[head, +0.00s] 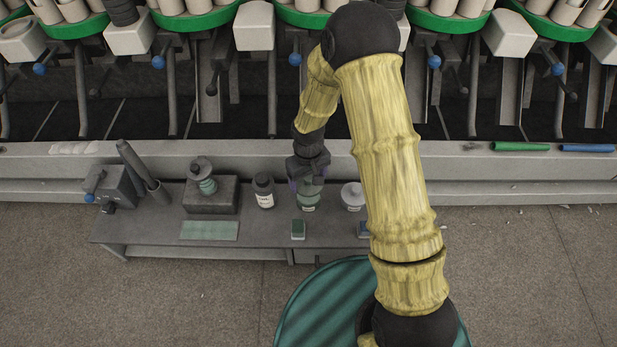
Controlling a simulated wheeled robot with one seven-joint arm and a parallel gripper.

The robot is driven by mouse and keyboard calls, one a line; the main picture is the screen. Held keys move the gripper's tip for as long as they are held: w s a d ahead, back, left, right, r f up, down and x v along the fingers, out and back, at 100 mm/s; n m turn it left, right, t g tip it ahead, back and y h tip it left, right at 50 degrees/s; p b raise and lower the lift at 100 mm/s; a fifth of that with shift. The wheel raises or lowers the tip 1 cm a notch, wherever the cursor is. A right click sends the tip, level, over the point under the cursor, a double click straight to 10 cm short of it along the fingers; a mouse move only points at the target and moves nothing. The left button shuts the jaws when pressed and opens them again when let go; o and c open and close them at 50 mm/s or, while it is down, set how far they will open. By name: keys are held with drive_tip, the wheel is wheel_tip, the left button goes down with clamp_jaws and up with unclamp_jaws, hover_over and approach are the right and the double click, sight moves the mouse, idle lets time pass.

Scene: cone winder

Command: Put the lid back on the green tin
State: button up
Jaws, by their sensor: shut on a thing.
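The green tin (309,202) stands upright on the low grey bench, right of a dark bottle. My gripper (307,179) is directly above it, pointing down, shut on what looks like the tin's lid. The fingers and wrist hide most of the lid and the tin's top. I cannot tell whether the lid touches the rim.
The winder's rail runs behind.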

drive_tip(key=shift+f+b, duration=1.55)
drive_tip(key=shift+f, duration=0.85)
drive_tip(key=shift+p, duration=0.6)
drive_tip(key=shift+f+p, duration=0.15)
drive_tip(key=shift+p, duration=0.3)
idle(1.0)
drive_tip(key=o, duration=1)
drive_tip(key=shift+r+p, duration=3.4)
drive_tip(key=shift+r, duration=0.15)
